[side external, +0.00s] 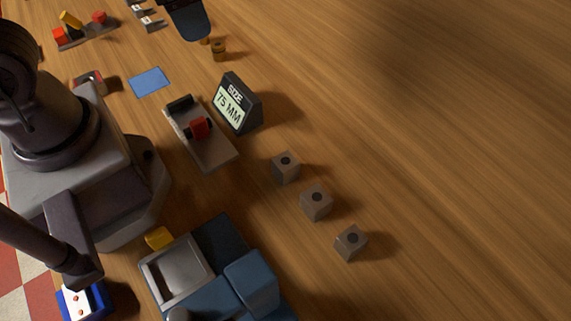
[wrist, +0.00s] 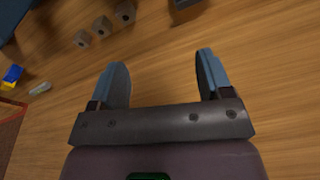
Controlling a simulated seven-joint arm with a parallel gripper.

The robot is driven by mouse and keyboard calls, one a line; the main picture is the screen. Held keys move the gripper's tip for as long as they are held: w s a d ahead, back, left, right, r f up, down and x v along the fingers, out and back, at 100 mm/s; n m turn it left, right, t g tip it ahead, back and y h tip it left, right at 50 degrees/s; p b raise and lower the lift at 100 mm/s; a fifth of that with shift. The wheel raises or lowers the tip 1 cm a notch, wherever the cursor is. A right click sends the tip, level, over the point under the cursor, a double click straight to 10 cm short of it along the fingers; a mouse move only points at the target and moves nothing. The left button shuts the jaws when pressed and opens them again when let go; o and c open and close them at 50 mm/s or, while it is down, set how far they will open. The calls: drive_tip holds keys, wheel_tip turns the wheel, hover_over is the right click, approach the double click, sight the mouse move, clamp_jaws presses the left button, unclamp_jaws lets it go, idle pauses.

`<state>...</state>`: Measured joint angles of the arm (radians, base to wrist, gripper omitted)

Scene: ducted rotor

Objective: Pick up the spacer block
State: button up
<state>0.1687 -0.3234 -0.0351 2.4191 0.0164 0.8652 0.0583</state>
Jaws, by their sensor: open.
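Three small grey cubes, each with a dark round spot on top, stand in a slanting row on the wooden table: a far cube (side external: 286,168), a middle cube (side external: 316,203) and a near cube (side external: 350,243). I cannot tell which, if any, is the spacer block. In the wrist view the cubes (wrist: 102,27) show at the upper left, away from my fingers. My gripper (wrist: 161,62) is open, with only bare wood seen between its blue-grey fingers. In the side view one fingertip (side external: 192,24) shows at the top edge, far from the cubes.
A dark sign (side external: 237,104) reads "SIZE 75 MM". Beside it is a grey fixture (side external: 210,152) holding a red part. A blue machine (side external: 252,280) stands at the bottom, and a blue square (side external: 150,82) lies behind. The table's right side is clear.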

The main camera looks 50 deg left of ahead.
sight(285, 161)
drive_tip(key=w+d+f+m, duration=0.2)
drive_tip(key=d+f+m, duration=0.2)
drive_tip(key=f, duration=0.3)
drive_tip(key=w+d+f+m+g, duration=0.1)
drive_tip(key=w+d+f+m, duration=0.1)
drive_tip(key=f+m, duration=0.4)
drive_tip(key=w+d+f+m+g, duration=0.1)
drive_tip(key=d+f+m, duration=0.3)
drive_tip(key=f, duration=0.5)
drive_tip(key=shift+w+d+f+m, duration=0.1)
drive_tip(key=shift+w+d+m, duration=0.3)
drive_tip(key=shift+w+d, duration=0.45)
drive_tip(key=shift+w+a+f, duration=0.1)
drive_tip(key=shift+w+f, duration=0.05)
drive_tip(key=shift+f, duration=2.7)
drive_tip(key=c, duration=1)
drive_tip(key=shift+c, duration=0.2)
drive_tip(key=shift+r, duration=0.1)
